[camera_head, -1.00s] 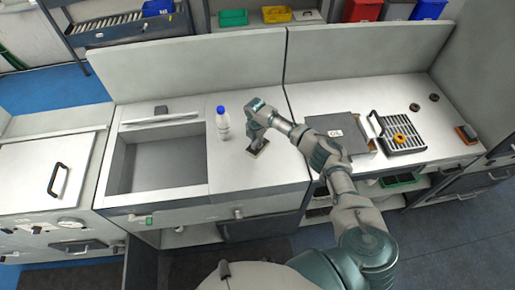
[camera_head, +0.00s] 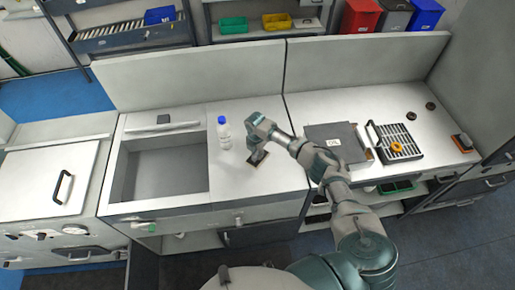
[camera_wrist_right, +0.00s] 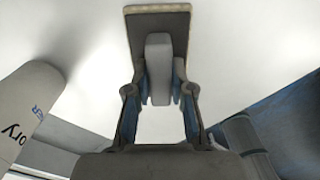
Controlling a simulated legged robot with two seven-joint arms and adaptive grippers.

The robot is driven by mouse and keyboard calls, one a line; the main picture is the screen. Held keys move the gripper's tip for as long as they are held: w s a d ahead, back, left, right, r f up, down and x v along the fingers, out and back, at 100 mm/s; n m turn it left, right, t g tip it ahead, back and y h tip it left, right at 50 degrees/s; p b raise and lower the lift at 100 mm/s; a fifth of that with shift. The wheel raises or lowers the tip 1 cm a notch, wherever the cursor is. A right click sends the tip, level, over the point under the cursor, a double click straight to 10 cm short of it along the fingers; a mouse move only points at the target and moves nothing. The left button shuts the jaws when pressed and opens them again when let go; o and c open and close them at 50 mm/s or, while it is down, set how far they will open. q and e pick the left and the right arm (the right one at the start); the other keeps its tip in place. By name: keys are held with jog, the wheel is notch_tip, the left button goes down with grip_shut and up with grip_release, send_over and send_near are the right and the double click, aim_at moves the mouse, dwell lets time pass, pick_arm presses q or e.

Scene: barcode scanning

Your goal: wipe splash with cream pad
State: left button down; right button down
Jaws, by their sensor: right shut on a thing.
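My right gripper (camera_head: 256,150) is low over the white counter, to the right of the sink. It is shut on the grey handle of the pad (camera_head: 257,158). In the right wrist view the pad (camera_wrist_right: 138,28) shows a dark top with a thin cream edge. Its handle (camera_wrist_right: 158,68) stands between the fingers. The pad lies flat at the counter surface; its underside is hidden. I cannot make out a splash; any under the pad is hidden. My left gripper is not in view.
A blue-capped bottle (camera_head: 224,133) stands left of the pad, close to it in the wrist view. The sink (camera_head: 163,170) opens further left. A dark flat case (camera_head: 335,145) and a slotted rack (camera_head: 398,142) lie to the right. The counter in front of the pad is clear.

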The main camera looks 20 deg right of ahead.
aim_at(258, 166)
jog(key=shift+s, duration=0.2)
jog(key=s+a+p, duration=0.1)
jog(key=p, duration=0.1)
jog(key=shift+s+a+p, duration=0.1)
jog(key=shift+s+p, duration=0.3)
jog(key=shift+s+a+f+p, duration=0.15)
jog(key=shift+s+a+p, duration=0.1)
jog(key=shift+s+p, duration=0.4)
jog(key=shift+s+f, duration=0.15)
jog(key=shift+s, duration=0.35)
jog(key=shift+s+a, duration=0.1)
jog(key=shift+s, duration=0.7)
jog(key=shift+s+a+r, duration=0.1)
jog(key=shift+s+a, duration=0.15)
jog(key=shift+s, duration=0.45)
jog(key=shift+s+a+r, duration=0.1)
jog(key=shift+s+a, duration=0.1)
jog(key=shift+s, duration=0.5)
jog(key=shift+s+a, duration=0.25)
jog(key=shift+s, duration=0.45)
jog(key=shift+w, duration=0.1)
